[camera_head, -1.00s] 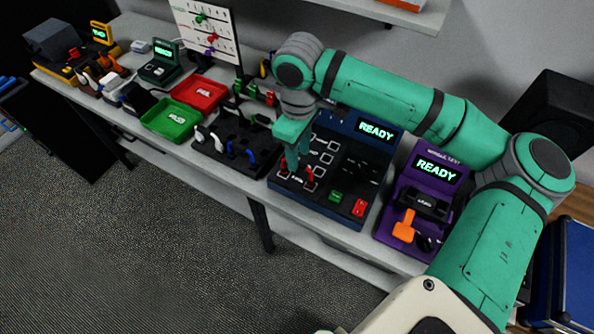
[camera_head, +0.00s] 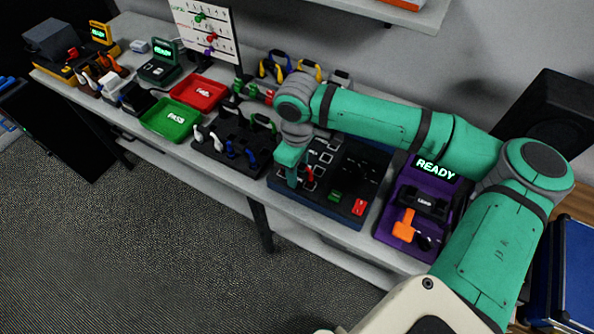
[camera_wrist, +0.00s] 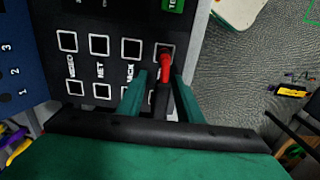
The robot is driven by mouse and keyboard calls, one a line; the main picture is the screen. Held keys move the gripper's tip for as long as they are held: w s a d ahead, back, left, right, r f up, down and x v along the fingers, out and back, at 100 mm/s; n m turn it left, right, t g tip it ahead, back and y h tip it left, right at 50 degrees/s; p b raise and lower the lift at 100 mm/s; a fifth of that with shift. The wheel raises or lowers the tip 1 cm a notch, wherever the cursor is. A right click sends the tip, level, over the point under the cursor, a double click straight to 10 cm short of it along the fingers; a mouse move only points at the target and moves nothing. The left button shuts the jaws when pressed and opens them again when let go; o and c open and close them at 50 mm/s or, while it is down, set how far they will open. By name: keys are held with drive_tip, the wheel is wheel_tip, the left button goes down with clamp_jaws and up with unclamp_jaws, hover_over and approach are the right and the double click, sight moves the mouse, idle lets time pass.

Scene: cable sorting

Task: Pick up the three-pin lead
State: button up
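No pins show on any lead, so I cannot tell by sight which is the three-pin one. A red-and-black lead (camera_wrist: 165,68) stands at an end square of the socket panel (camera_wrist: 84,60) in the wrist view. My gripper (camera_wrist: 160,80) is open, its two green fingers on either side of this lead, with small gaps visible. In the head view my gripper (camera_head: 291,184) is low over the near left part of the panel (camera_head: 318,210). A red piece (camera_head: 310,174) shows just to its right. The fingertips are too small there to judge contact.
A black rack (camera_head: 206,148) with white, blue and green leads stands left of the panel. Green (camera_head: 158,128) and red (camera_head: 187,98) trays lie further left. A purple station (camera_head: 388,229) with an orange lead (camera_head: 403,226) stands right. Blue and yellow leads (camera_head: 275,66) are behind.

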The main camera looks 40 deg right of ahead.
clamp_jaws()
drive_tip(key=shift+r, duration=0.1)
drive_tip(key=shift+r, duration=0.55)
drive_tip(key=s+a+r, duration=0.4)
drive_tip(key=s+r, duration=0.1)
drive_tip(key=r, duration=0.2)
drive_tip(key=s+a+r, duration=0.4)
drive_tip(key=s+r, duration=0.2)
drive_tip(key=r, duration=0.1)
drive_tip(key=shift+s+r, duration=0.15)
drive_tip(key=shift+r, duration=0.25)
drive_tip(key=shift+s, duration=0.15)
